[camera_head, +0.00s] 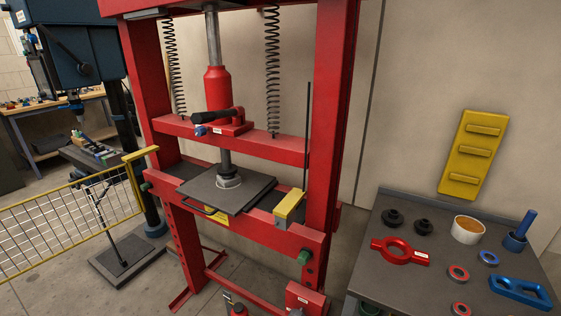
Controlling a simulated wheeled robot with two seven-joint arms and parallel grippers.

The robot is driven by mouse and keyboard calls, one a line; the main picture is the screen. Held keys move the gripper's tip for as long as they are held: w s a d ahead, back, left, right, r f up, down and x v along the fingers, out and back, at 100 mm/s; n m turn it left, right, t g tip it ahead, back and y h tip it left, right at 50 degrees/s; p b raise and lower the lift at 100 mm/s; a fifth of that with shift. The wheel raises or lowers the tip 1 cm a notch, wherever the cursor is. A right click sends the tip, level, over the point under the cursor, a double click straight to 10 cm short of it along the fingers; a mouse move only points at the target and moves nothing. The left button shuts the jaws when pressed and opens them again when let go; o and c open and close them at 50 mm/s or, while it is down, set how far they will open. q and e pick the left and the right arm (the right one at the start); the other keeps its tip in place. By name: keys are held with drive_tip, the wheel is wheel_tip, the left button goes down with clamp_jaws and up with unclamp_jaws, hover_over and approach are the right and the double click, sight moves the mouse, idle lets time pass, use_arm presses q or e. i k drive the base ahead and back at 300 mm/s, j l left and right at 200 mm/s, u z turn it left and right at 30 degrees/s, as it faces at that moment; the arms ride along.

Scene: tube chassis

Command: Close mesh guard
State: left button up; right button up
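The mesh guard (62,222) is a yellow frame filled with wire mesh, at the left of the head view. It stands swung out to the left of the red press (325,150), and its left end is cut off by the picture edge. Its yellow upper bracket (140,154) is beside the press's left post. A yellow block (289,206) sits on the front right of the press frame, well apart from the guard. A black plate (228,192) lies on the press bed under the ram. Neither of my grippers is in view.
A grey table (400,282) at the right holds a red ring tool (402,251), a cup (467,229) and several small parts. A blue drill press (80,50) stands behind the guard. A workbench (55,110) is farther back. Floor shows between guard and press.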

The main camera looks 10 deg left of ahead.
sight(58, 254)
drive_tip(key=j+z, duration=0.1)
drive_tip(key=j, duration=0.4)
drive_tip(key=k+j, duration=0.1)
drive_tip(key=j, duration=0.35)
drive_tip(key=k+j+z, duration=0.15)
drive_tip(key=j, duration=0.8)
drive_tip(key=j+z, duration=0.1)
drive_tip(key=j, duration=0.35)
drive_tip(key=j+z, duration=0.1)
drive_tip(key=j, duration=0.35)
drive_tip(key=k+j+z, duration=0.1)
drive_tip(key=j, duration=0.35)
drive_tip(key=j+z, duration=0.1)
drive_tip(key=j, duration=0.35)
drive_tip(key=k+j+z, duration=0.1)
drive_tip(key=j, duration=0.35)
drive_tip(key=k+j+z, duration=0.1)
drive_tip(key=j, duration=0.3)
drive_tip(key=k+j+z, duration=0.1)
drive_tip(key=j, duration=0.35)
drive_tip(key=k+j+z, duration=0.1)
drive_tip(key=j, duration=0.3)
drive_tip(key=k, duration=0.1)
